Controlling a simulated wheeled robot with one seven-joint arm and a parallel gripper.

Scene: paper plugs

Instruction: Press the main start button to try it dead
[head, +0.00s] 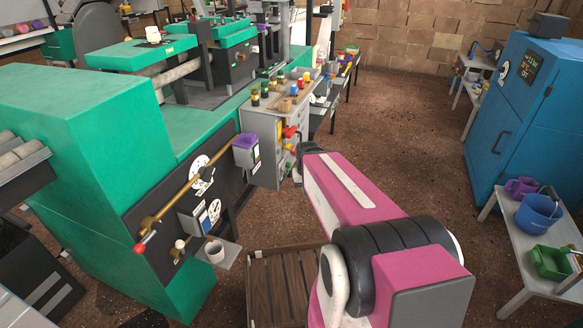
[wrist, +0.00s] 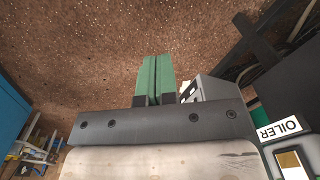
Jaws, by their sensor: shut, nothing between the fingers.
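A grey control box (head: 263,128) on the side of the long green machine (head: 95,115) carries several small coloured buttons and knobs on its top. Red and yellow controls (head: 290,131) stick out from its right face. I cannot tell which of these is the main start button; no label is readable. My gripper's green fingers (wrist: 153,78) are together and empty in the wrist view, over the brown floor, with a grey box edge (wrist: 217,90) just to their right. In the head view my pink arm reaches to just right of the control box, and the fingers cannot be made out clearly.
A brass rod with a red end (head: 140,248) and a purple-topped holder (head: 246,143) project from the machine's side. A wooden slatted pallet (head: 283,285) lies below. A blue cabinet (head: 530,110) and a grey bench (head: 507,225) stand at right. The floor between is clear.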

